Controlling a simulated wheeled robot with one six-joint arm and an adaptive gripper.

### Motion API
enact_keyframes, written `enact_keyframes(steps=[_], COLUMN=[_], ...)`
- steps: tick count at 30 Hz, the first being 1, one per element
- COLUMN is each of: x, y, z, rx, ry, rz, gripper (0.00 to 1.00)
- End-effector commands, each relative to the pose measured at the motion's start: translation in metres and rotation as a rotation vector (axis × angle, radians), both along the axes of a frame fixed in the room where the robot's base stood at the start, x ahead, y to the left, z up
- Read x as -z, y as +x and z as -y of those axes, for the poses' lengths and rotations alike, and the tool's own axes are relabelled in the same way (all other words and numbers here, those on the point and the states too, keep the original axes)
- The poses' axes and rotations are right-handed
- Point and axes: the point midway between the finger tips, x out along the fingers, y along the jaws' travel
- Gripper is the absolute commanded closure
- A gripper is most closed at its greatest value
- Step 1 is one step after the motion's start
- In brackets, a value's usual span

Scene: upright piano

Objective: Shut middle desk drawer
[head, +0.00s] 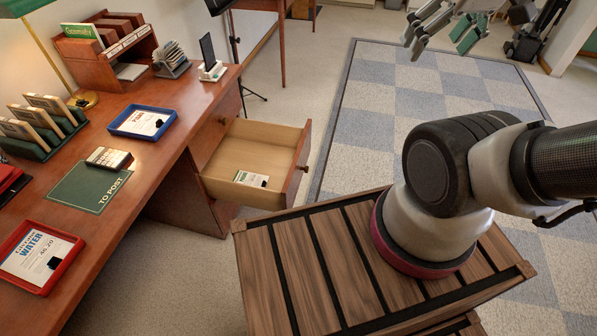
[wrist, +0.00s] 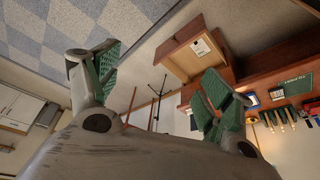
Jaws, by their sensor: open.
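The desk drawer (head: 228,180) is pulled well out of the wooden desk, below a shut front with a round knob. It has pale wood inside, a brown front and a round knob (head: 304,168) facing right. A white card with a black clip (head: 250,179) lies inside. The drawer (wrist: 186,60) also shows in the wrist view, rotated, beyond the fingers. My gripper (head: 440,38) is at the top right of the head view, raised over the floor, apart from the drawer. Its green-padded fingers are spread and empty in the wrist view (wrist: 162,70).
The desk top (head: 165,180) holds a blue tray (head: 142,122), a red tray (head: 40,257), a green mat (head: 75,190), card racks and a lamp. My slatted wooden base deck stands close to the drawer. A checkered rug (head: 400,90) lies on open floor to the right.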

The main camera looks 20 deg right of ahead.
Motion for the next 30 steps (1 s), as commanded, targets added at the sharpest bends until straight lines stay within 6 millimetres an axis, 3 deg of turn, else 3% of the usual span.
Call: enact_keyframes(steps=[1, 5, 12, 20, 30], x=[0.0, 0.018, 0.077, 0.156, 0.285], y=[-0.001, 0.002, 0.018, 0.043, 0.079], z=[0.002, 0.01, 0.026, 0.017, -0.013], rx=[0.011, 0.048, 0.163, 0.374, 0.787], ry=[0.0, 0.002, 0.065, 0.286, 0.641], rz=[-0.001, -0.087, -0.382, -0.64, -0.874], gripper=[0.35, 0.58, 1.0, 1.0, 1.0])
